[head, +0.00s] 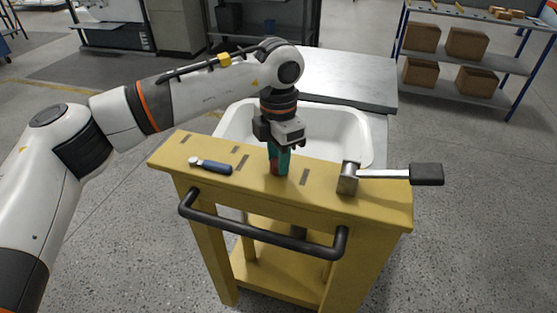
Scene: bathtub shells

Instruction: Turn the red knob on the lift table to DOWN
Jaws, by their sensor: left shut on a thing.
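My left gripper (279,160) points straight down over the middle of the yellow cart's top. I cannot tell what the thing is. No red knob or DOWN mark can be made out. A white bathtub shell (345,137) lies behind the cart, in front of a grey flat top (345,75). My right gripper is not in view.
The yellow cart (225,147) has dark slots and a black front handle (260,236). A blue-handled tool (212,166) lies at its left. A mallet (392,174) lies at its right, handle overhanging. Shelves with cardboard boxes (466,42) stand at the back right. The floor at right is clear.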

